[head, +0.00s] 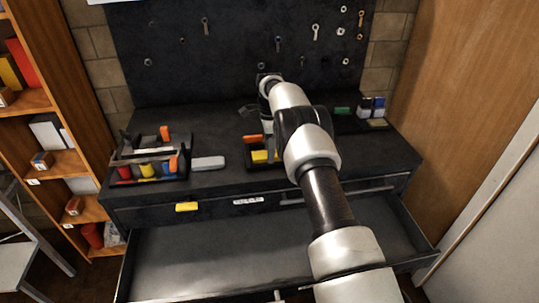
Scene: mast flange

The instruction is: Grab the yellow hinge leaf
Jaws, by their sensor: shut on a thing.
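A yellow piece (260,157), which looks like the yellow hinge leaf, shows at a small dark tray (250,166) in the middle of the workbench. My gripper (268,149) points down at this tray, shut on the yellow piece. My own arm hides most of the fingers and the piece's right side. I cannot tell whether the piece still touches the tray. An orange piece (252,139) shows just behind it.
An open, empty-looking drawer (200,262) juts out in front. A dark organiser (150,178) with coloured items stands left, beside a grey box (208,163). Small containers (372,106) stand back right. Another yellow piece (187,207) shows on the bench front. Shelves (75,162) stand left.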

